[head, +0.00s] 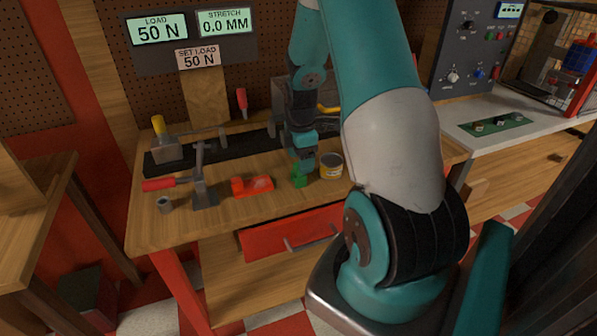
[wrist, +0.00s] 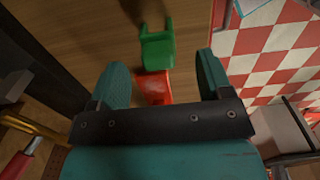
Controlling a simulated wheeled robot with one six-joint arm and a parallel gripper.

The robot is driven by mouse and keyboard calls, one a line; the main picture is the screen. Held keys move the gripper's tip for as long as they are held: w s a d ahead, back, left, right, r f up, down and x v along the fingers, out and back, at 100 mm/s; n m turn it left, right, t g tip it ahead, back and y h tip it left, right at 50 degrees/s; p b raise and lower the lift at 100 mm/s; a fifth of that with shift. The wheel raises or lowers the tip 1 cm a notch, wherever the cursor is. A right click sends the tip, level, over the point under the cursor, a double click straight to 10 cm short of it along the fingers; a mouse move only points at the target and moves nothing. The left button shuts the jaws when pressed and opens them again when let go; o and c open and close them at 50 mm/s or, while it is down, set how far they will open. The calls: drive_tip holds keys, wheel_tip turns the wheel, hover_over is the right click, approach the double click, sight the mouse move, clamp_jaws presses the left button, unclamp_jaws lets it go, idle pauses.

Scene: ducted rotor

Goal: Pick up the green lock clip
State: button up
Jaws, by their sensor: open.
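In the wrist view the clip (wrist: 157,48) is a green bracket with prongs, just beyond and between the fingertips. My gripper (head: 303,168) is above the clip in the head view, pointing down. In the wrist view my gripper (wrist: 162,62) is open, with one teal finger on each side and nothing held. Whether a finger touches the clip cannot be told.
The red part (head: 252,186) lies left of the clip and shows between the fingers in the wrist view (wrist: 153,88). A red-handled lever clamp (head: 203,190) stands further left. A red drawer (head: 293,236) is below the bench front.

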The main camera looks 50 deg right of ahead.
sight(298, 175)
drive_tip(key=shift+w+a+f+p, duration=0.15)
drive_tip(key=shift+f+p, duration=0.3)
drive_tip(key=shift+f, duration=1.1)
drive_tip(key=shift+w+f+p, duration=0.1)
drive_tip(key=shift+f+p, duration=0.3)
drive_tip(key=shift+f, duration=1.1)
drive_tip(key=shift+c, duration=0.4)
drive_tip(key=c, duration=1)
wheel_tip(298, 175, up, 20)
drive_tip(key=b, duration=0.2)
